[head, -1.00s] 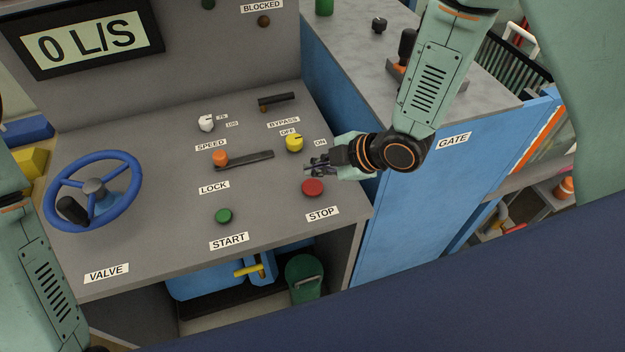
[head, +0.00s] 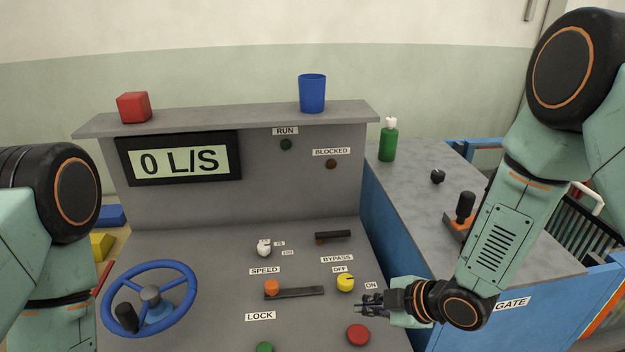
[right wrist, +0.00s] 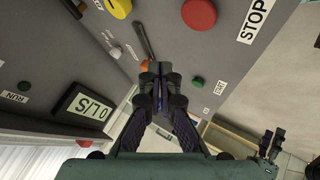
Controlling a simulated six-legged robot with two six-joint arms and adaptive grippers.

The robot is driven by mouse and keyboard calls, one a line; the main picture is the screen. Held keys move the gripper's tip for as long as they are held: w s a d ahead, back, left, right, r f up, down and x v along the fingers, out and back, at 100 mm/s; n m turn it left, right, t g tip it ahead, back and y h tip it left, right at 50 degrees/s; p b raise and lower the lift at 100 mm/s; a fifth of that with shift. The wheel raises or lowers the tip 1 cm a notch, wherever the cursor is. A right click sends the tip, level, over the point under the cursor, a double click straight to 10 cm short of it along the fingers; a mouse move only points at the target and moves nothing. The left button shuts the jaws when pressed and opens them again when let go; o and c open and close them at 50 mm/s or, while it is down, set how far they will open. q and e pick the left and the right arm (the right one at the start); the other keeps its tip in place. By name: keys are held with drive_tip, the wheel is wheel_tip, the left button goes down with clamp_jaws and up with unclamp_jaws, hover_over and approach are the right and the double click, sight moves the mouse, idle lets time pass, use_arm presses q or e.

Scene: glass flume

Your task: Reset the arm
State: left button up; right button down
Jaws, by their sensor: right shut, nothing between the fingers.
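My right gripper (head: 370,302) is shut and empty. In the head view it hovers by the right part of the grey console (head: 200,245), near the yellow knob (head: 345,282) and the red stop button (head: 358,335). In the right wrist view its closed fingers (right wrist: 160,85) point over the console, with the stop button (right wrist: 199,14) above and to their right. My left arm comes in at the left edge of the head view, but its gripper is out of the picture.
The console carries a blue valve wheel (head: 188,273), an orange lock slider (head: 272,287) and a display (head: 180,160) reading 0 L/S. A red cube (head: 134,107) and a blue cup (head: 312,93) stand on its top ledge. A green bottle (head: 388,141) and a black lever (head: 465,207) are on the right counter.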

drive_tip(key=s+d+f+m+g+h, duration=0.2)
drive_tip(key=s+d+f+m, duration=0.15)
drive_tip(key=s+m, duration=0.45)
drive_tip(key=s+d+f+m+g+h, duration=0.25)
drive_tip(key=s+f+m, duration=0.2)
drive_tip(key=s, duration=0.75)
drive_tip(key=s+d+f+m+g+h, duration=0.2)
drive_tip(key=s+f+m, duration=0.25)
drive_tip(key=s, duration=0.45)
wheel_tip(320, 180, down, 18)
drive_tip(key=b, duration=1.9)
drive_tip(key=shift+s+f+m, duration=0.25)
drive_tip(key=shift+s+m, duration=0.1)
drive_tip(key=shift+m, duration=0.05)
